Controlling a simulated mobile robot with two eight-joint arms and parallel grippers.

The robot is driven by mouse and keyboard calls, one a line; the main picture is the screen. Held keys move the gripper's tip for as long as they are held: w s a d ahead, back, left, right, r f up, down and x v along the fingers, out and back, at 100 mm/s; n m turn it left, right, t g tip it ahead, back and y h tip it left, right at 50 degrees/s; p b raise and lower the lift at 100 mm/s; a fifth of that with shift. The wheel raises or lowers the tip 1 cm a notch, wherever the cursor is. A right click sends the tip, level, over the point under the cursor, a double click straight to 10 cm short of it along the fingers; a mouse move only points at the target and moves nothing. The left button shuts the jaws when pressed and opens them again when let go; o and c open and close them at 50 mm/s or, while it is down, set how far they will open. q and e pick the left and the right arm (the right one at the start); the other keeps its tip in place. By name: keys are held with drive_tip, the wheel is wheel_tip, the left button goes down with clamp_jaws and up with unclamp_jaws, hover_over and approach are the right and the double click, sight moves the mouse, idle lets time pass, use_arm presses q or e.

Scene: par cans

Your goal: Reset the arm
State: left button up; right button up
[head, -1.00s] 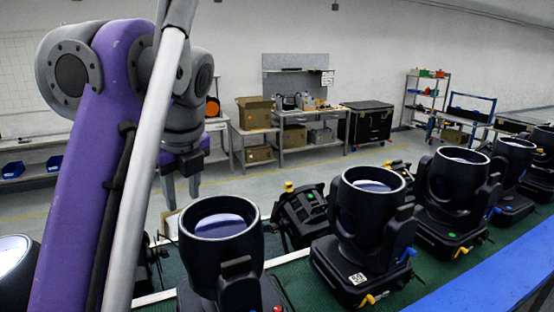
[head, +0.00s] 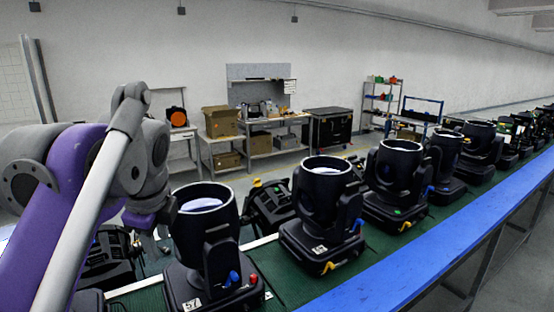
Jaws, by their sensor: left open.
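My purple and grey left arm comes in from the left. Its left gripper (head: 150,238) points down beside the nearest black par can (head: 203,232), on that can's left side. The gripper is open and I see nothing held in it; its fingertips are small and partly lost against the dark lights behind. The nearest can stands upright with its lens facing up and a "57" label on its base. A second upright par can (head: 325,205) and a third par can (head: 395,180) stand farther along to the right. My right gripper is out of view.
The cans stand in a row on a green belt (head: 285,285) edged by a blue rail (head: 400,270). More black lights stand behind and along the row. Workbenches with cardboard boxes (head: 220,121), a black case (head: 328,125) and a shelf rack (head: 380,103) stand along the back wall.

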use_arm(q)
drive_tip(key=s+d+f+n, duration=0.1)
drive_tip(key=s+f+n, duration=0.3)
drive_tip(key=f, duration=0.7)
drive_tip(key=s+d+f+n+t+h, duration=0.1)
drive_tip(key=s+f+n, duration=0.4)
drive_tip(key=f+n, duration=0.3)
drive_tip(key=s+d+f+n+t+h, duration=0.1)
drive_tip(key=s+f+n, duration=0.3)
drive_tip(key=f, duration=1.1)
drive_tip(key=shift+s+d+f+n, duration=0.1)
drive_tip(key=shift+n, duration=0.6)
drive_tip(key=shift+s+d+n, duration=0.1)
drive_tip(key=shift+n, duration=0.6)
